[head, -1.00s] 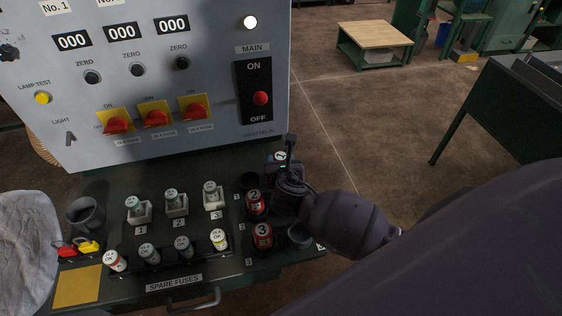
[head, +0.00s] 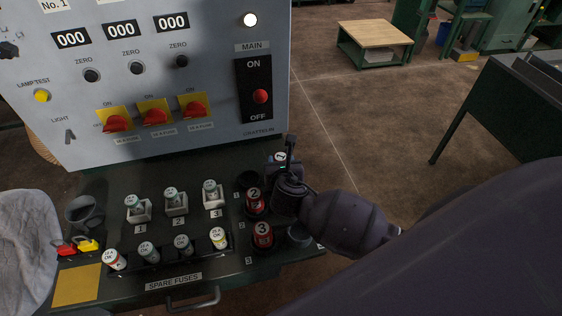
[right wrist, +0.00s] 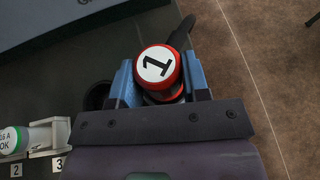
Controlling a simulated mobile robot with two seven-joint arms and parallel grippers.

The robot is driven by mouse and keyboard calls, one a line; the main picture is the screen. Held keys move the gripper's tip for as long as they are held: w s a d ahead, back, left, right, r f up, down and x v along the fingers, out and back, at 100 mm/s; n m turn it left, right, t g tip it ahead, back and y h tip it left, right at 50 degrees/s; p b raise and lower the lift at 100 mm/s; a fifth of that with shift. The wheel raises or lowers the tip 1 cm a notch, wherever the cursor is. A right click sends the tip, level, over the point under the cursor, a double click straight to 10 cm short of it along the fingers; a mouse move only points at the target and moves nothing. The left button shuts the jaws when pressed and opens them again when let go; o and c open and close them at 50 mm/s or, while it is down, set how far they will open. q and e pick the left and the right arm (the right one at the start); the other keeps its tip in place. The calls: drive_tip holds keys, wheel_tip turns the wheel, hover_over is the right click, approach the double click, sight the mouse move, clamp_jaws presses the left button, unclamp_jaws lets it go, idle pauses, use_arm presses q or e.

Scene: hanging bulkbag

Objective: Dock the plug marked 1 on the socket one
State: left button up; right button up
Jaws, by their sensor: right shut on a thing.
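The red plug marked 1 (right wrist: 159,68) has a white top with a black 1 and sits between the blue fingers of my right gripper (right wrist: 158,82). In the head view its white top (head: 280,157) shows just past my right gripper (head: 283,168), at the panel's right edge. My right gripper is shut on it. A dark round empty socket (head: 248,180) is just left of the gripper; it also shows in the right wrist view (right wrist: 97,97). I cannot read its number. The plug's lower end is hidden. My left gripper is out of view.
Red plugs marked 2 (head: 254,201) and 3 (head: 263,235) stand close in front of the dark socket. A grey round holder (head: 299,236) is right of plug 3. Several fuses (head: 183,244) stand to the left, below the upright control panel (head: 215,50).

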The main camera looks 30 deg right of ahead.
drive_tip(key=shift+f, duration=0.15)
drive_tip(key=o, duration=0.7)
drive_tip(key=shift+v, duration=1.5)
drive_tip(key=v, duration=0.8)
